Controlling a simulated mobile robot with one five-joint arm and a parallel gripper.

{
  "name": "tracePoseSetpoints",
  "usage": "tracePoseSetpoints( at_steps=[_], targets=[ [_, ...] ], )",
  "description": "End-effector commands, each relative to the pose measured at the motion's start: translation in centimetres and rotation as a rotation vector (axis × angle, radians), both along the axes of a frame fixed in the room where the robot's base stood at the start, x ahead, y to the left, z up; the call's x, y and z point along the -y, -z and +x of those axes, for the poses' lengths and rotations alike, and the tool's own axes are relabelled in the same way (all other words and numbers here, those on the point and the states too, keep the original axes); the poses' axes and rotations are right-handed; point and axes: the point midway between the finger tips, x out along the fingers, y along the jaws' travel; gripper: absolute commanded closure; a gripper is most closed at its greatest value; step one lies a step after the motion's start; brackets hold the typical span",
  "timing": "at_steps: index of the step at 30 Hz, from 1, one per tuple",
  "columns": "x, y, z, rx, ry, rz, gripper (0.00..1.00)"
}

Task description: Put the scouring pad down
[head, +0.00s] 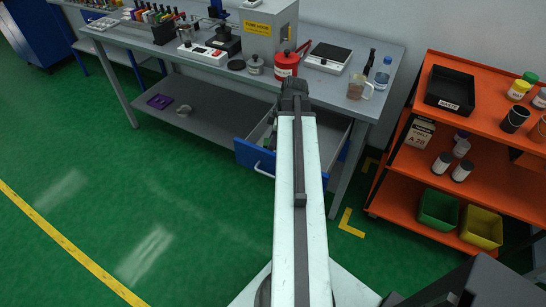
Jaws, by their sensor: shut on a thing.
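My pale arm reaches up the middle of the picture toward the grey workbench (225,85). Only a dark joint shows at its far end, in front of the bench's front edge. My gripper and its fingers are hidden behind the arm. I cannot make out the scouring pad anywhere in the head view. An open drawer (254,158) with a blue front hangs below the bench top, partly covered by my arm. Some dark and greenish contents show inside it, too small to name.
The bench holds a red can (286,65), scale (328,57), measuring jug (358,87) and water bottle (383,72). A purple tray (159,101) and tape roll (184,111) lie on its lower shelf. An orange shelf cart (480,76) stands right. Green floor at left is clear.

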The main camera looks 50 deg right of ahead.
Motion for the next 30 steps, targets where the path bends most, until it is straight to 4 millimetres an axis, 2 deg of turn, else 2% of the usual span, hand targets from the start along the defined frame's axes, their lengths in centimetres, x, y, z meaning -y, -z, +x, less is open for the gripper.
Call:
tracePoseSetpoints(
  at_steps=[1, 4, 6, 12, 20, 24, 25, 27, 30],
  targets=[
    [0.0, 1.2, 0.0, 0.000, 0.000, 0.000, 0.95],
    [0.0, 0.9, 0.0, 0.000, 0.000, 0.000, 0.95],
    [0.0, 1.4, 0.0, 0.000, 0.000, 0.000, 0.95],
    [0.0, 4.8, 0.0, 0.000, -0.001, 0.000, 0.95],
    [-0.1, 4.4, 0.1, 0.000, -0.001, 0.000, 0.95],
    [-0.1, 4.9, 0.1, 0.000, -0.002, 0.000, 0.95],
    [-0.1, 4.8, 0.1, 0.000, -0.002, 0.000, 0.55],
    [-0.1, 4.7, 0.1, 0.000, -0.002, 0.000, 0.41],
    [-0.1, 4.7, 0.1, 0.000, -0.002, 0.000, 0.41]
  ],
)
